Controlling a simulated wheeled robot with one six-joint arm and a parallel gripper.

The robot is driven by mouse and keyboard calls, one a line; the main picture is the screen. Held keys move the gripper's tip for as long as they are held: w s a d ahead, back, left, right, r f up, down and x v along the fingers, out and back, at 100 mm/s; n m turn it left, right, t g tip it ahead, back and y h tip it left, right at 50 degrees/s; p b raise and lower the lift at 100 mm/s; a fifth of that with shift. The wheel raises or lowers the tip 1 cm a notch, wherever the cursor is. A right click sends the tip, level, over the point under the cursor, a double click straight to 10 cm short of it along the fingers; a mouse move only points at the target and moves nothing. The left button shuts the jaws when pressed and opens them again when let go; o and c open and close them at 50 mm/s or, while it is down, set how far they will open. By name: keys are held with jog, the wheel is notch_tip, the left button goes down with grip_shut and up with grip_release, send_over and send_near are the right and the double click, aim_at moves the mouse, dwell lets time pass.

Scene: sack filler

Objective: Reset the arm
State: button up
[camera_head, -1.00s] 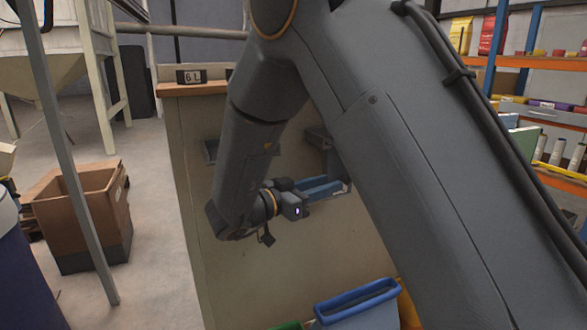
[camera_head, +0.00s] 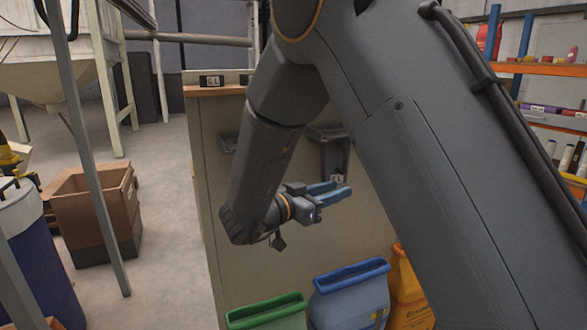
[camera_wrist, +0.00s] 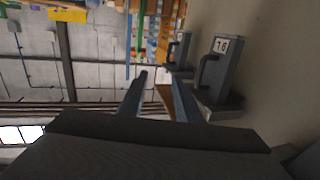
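My gripper (camera_head: 340,192) has two blue fingers and hangs at the end of my folded grey arm, in front of a beige panel (camera_head: 215,200). In the wrist view, the two fingers (camera_wrist: 160,95) stand apart with a gap between them. I see nothing held; the brownish strip between them looks like background. A grey holder (camera_head: 336,155) on the panel is just behind and above the fingers in the head view. Two such holders show in the wrist view, the nearer (camera_wrist: 215,75) labelled "16". Whether the fingers touch anything cannot be told.
Green (camera_head: 268,312), blue (camera_head: 350,292) and orange (camera_head: 408,290) sacks stand below the gripper. A cardboard box (camera_head: 95,212) and a blue drum (camera_head: 38,255) are at the left, near a metal post (camera_head: 88,150). Shelving (camera_head: 540,68) is at the right. Some floor (camera_head: 165,180) is clear.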

jog(key=w+f+n+t+y, duration=0.2)
jog(key=w+n+t+y, duration=0.15)
jog(key=w+y, duration=0.3)
jog(key=s+f+n+g+y, duration=0.3)
jog(key=s+f+n+y, duration=0.1)
jog(key=f+y, duration=0.15)
jog(key=s+d+f+n+g, duration=0.1)
jog(key=s+d+f+g, duration=0.1)
jog(key=s, duration=0.7)
jog(key=s+d+f+n+g+y, duration=0.1)
jog(key=s+d+f+g, duration=0.2)
jog(key=s, duration=0.7)
jog(key=s+d+f+n+g+y, duration=0.1)
jog(key=s+d+g, duration=0.3)
jog(key=s, duration=0.5)
jog(key=shift+s+d+f+g, duration=0.15)
jog(key=shift+f+g, duration=0.4)
jog(key=shift+f, duration=0.3)
